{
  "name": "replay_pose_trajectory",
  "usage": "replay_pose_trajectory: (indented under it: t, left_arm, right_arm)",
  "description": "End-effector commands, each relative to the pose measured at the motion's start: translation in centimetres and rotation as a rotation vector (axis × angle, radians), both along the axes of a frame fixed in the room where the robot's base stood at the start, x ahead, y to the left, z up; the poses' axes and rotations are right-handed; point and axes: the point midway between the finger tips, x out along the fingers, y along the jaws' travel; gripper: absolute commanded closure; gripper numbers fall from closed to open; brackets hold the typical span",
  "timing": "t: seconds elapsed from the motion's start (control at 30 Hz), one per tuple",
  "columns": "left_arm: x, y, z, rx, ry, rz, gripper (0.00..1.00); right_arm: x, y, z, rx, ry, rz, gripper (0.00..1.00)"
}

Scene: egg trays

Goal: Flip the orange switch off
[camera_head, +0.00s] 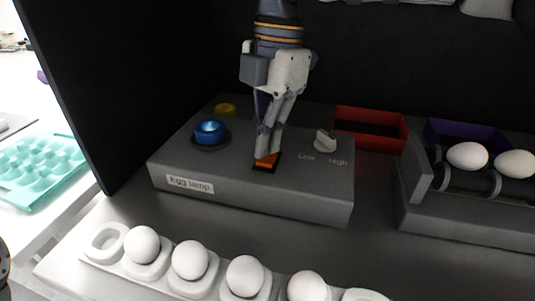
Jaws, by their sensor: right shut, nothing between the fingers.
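The orange switch (266,161) sits on top of the grey box labelled "Egg lamp" (250,195), near its front edge. My right gripper (268,152) points down at the switch from above. Its fingers are together with nothing between them, and the tips are at the switch, hiding its rear part. I cannot tell whether the tips press on it or which way the switch is tipped. My left gripper is not in view; only a dark sliver shows at the lower left edge.
Behind are a yellow button (225,109) and red bin (370,128). White eggs (190,259) stand in front. Eggs on a roller (467,156) are right. A teal tray (38,170) is left.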

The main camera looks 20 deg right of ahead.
Motion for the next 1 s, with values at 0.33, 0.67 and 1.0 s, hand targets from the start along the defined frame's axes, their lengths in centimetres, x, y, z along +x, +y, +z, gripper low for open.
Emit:
replay_pose_trajectory:
  t: [0.33, 0.67, 1.0]
  left_arm:
    - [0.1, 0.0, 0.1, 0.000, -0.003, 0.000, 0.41]
    - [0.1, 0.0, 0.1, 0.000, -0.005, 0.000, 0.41]
    - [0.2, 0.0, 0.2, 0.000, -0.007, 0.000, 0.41]
  right_arm:
    - [0.0, 0.0, -0.5, 0.000, -0.001, 0.000, 1.00]
    - [0.0, 0.0, -1.0, 0.000, 0.000, 0.000, 1.00]
    - [0.0, 0.0, -1.5, 0.000, -0.001, 0.000, 1.00]
